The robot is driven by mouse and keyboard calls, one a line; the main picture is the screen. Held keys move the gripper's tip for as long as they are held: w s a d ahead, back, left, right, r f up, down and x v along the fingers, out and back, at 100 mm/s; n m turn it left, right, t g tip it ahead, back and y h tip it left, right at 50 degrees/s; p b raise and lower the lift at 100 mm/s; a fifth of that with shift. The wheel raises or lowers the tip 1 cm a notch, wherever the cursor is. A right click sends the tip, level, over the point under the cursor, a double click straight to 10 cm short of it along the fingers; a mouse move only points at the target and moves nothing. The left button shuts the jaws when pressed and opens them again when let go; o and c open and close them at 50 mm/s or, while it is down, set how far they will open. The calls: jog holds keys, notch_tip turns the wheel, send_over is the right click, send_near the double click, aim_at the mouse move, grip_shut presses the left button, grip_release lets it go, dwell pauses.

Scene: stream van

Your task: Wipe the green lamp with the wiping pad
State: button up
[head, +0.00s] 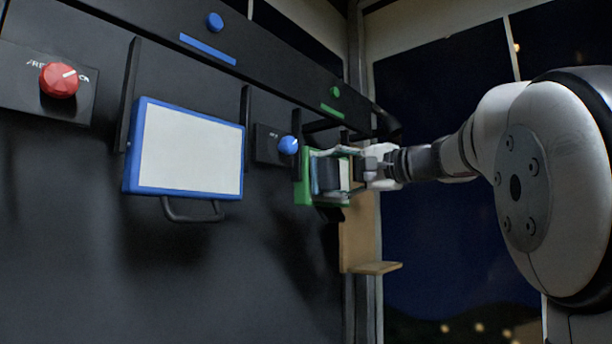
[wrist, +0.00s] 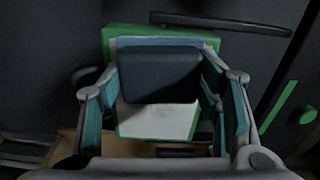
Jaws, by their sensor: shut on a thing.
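The green lamp is a flat panel with a green frame (wrist: 120,42) and a pale face, mounted on the dark wall. In the head view its green edge (head: 302,190) shows behind my gripper. My gripper (head: 338,176) is at the lamp's face, and it also shows in the wrist view (wrist: 162,85). It is shut on the wiping pad, a dark block (wrist: 158,74) with a light blue layer (wrist: 160,42) on the lamp side. The pad lies over the upper middle of the lamp's face. I cannot tell whether it touches the face. The lower part of the face is uncovered.
A blue-framed lamp (head: 190,148) hangs to the left, with a red knob (head: 59,80) further left. A blue knob (head: 288,145) is between the two lamps. A small wooden shelf (head: 375,268) is below my gripper. A dark rail (head: 270,75) runs above.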

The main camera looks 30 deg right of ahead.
jog(key=shift+w+a, duration=0.15)
jog(key=shift+w, duration=0.2)
jog(key=w+d+p, duration=0.2)
jog(key=d, duration=0.5)
jog(key=shift+w, duration=0.35)
dwell(0.4)
jog(key=shift+w+d+p, duration=0.3)
jog(key=shift+d+p, duration=0.2)
jog(key=shift+d, duration=0.45)
jog(key=shift+w+d+p, duration=0.3)
jog(key=shift+d+p, duration=0.15)
jog(key=shift+d, duration=0.45)
jog(key=shift+s+a+b, duration=0.65)
jog(key=shift+a+b, duration=0.05)
jog(key=shift+a, duration=1.1)
jog(key=shift+s+a+b, duration=0.65)
jog(key=shift+a, duration=1.15)
jog(key=shift+s+a+b, duration=0.65)
jog(key=shift+a+b, duration=0.05)
jog(key=shift+a, duration=1.1)
